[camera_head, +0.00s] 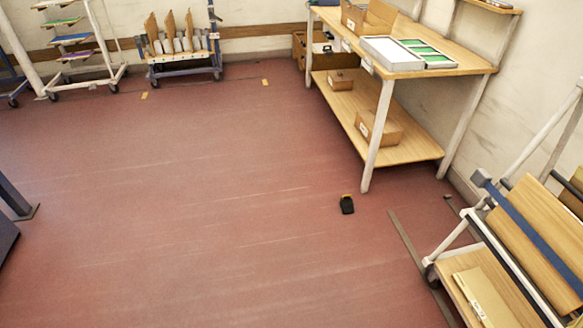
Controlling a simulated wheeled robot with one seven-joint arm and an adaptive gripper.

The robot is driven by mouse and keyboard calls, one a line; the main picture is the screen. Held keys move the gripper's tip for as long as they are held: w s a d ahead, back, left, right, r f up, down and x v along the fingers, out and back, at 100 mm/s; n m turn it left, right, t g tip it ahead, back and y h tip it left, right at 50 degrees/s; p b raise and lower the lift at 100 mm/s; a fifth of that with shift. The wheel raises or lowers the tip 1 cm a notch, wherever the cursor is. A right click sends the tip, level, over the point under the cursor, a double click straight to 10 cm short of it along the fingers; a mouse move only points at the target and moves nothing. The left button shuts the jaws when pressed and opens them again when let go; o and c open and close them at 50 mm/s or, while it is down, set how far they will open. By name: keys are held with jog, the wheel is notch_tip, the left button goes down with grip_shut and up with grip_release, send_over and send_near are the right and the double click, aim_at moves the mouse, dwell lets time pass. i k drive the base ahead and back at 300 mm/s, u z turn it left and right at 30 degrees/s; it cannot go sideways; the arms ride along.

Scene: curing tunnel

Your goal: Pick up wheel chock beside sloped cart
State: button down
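A small black wedge with an orange-yellow top edge (347,204), which looks like the wheel chock, lies on the red floor right of centre. It is near the front leg of the workbench and apart from it. The sloped cart (533,235) stands at the lower right, with tilted wooden boards, a blue bar and a white frame. Open floor lies between the chock and the cart. My gripper is not in view.
A wooden workbench (465,63) with a lower shelf holding boxes stands behind the chock. A dark strip (408,245) runs along the floor beside the cart. Racks and a board cart (182,60) line the back wall. The middle floor is clear.

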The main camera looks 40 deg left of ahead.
aim_at(346, 203)
jog(key=u, duration=0.6)
jog(key=k, duration=0.35)
jog(key=u, duration=1.15)
jog(key=i, duration=1.55)
jog(key=z, duration=0.3)
jog(key=i, duration=1.15)
jog(key=z, duration=1.3)
jog(key=i, duration=0.35)
jog(key=z, duration=0.2)
